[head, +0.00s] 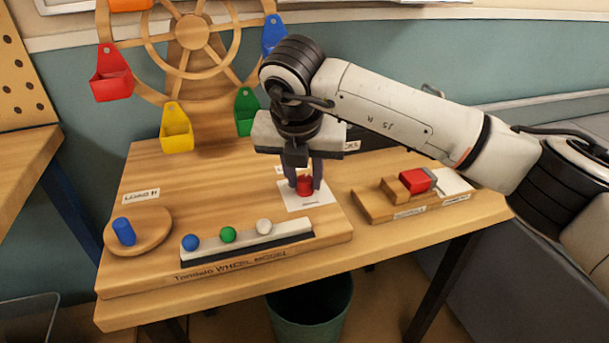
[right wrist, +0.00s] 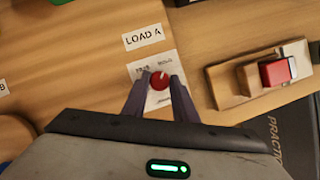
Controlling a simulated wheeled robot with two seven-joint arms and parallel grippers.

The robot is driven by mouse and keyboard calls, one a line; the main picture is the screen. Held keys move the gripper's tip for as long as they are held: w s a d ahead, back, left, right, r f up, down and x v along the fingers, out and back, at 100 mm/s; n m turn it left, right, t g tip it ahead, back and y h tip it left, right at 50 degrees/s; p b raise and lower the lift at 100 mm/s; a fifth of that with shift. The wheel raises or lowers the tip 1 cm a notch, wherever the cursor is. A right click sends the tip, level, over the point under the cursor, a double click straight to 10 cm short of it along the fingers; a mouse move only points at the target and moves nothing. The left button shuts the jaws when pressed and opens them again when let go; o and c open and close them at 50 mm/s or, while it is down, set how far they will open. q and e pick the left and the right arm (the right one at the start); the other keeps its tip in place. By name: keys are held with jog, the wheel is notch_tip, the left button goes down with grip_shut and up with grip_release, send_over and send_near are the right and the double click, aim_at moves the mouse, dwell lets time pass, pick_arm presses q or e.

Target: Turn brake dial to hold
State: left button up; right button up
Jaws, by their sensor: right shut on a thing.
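The red brake dial (head: 305,184) sits on a white label plate (head: 308,201) on the wooden board, below the wheel. My right gripper (head: 304,183) reaches down over it with a finger on each side, shut on the dial. In the right wrist view the red dial (right wrist: 159,80) shows between the two fingertips, with a pale pointer mark on its top. The print on the plate (right wrist: 142,70) is too small to read surely. My left gripper is in neither view.
A wheel (head: 192,32) with colored buckets stands behind. A rail with blue, green and white balls (head: 264,226) lies in front. A round disc (head: 150,236) with a blue peg is at left. A wooden block with a red piece (head: 415,181) is at right.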

jog(key=o, duration=0.9)
jog(key=shift+c, duration=0.2)
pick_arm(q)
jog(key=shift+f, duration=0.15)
pick_arm(e)
jog(key=shift+o, duration=0.9)
pick_arm(q)
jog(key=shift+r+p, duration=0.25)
jog(key=shift+p, duration=0.25)
pick_arm(e)
jog(key=v, duration=1)
jog(key=shift+s+r, duration=0.1)
jog(key=shift+s, duration=0.05)
